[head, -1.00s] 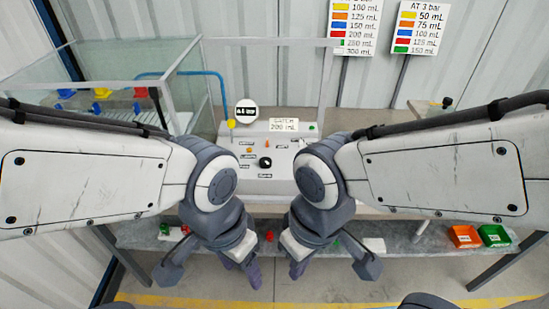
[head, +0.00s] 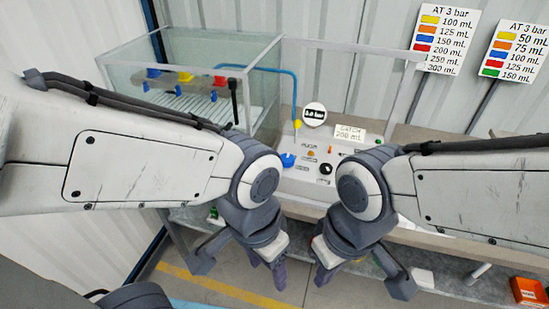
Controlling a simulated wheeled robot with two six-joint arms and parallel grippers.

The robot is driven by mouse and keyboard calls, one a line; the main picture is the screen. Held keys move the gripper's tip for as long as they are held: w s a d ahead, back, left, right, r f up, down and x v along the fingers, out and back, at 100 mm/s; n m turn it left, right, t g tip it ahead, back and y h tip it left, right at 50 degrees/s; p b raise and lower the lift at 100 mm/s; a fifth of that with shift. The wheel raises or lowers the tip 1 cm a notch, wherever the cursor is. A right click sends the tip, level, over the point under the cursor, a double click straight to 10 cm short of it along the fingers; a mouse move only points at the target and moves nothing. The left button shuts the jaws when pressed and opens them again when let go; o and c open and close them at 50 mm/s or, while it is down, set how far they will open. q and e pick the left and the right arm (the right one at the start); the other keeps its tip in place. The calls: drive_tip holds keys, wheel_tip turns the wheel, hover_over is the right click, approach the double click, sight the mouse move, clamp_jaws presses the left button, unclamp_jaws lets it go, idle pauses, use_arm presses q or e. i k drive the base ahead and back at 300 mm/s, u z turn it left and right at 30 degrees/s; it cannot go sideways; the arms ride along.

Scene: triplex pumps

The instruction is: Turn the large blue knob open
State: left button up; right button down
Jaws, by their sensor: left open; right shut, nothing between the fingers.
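A blue knob (head: 288,160) sits at the left side of the sloped white control panel (head: 305,185), partly beside my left arm. Smaller blue, yellow and red pieces, including a blue one (head: 153,73), sit on a bar in the glass tank. My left gripper (head: 240,265) is open and empty, pointing down in front of the bench and well apart from the blue knob. My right gripper (head: 362,274) is shut with nothing held, also low in front of the bench. My forearms hide part of the bench and panel.
The glass tank (head: 120,75) stands left of the panel. A round gauge (head: 315,114) and a "CATCH 200 mL" sign (head: 350,134) top the panel. A black knob (head: 325,169) sits on it. Two colour charts (head: 446,40) stand behind. An orange bin (head: 528,291) is low right.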

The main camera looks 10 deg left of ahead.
sight(288, 160)
drive_tip(key=u, duration=0.55)
drive_tip(key=k, duration=0.6)
drive_tip(key=u, duration=0.6)
drive_tip(key=i, duration=1.3)
drive_tip(key=z, duration=0.9)
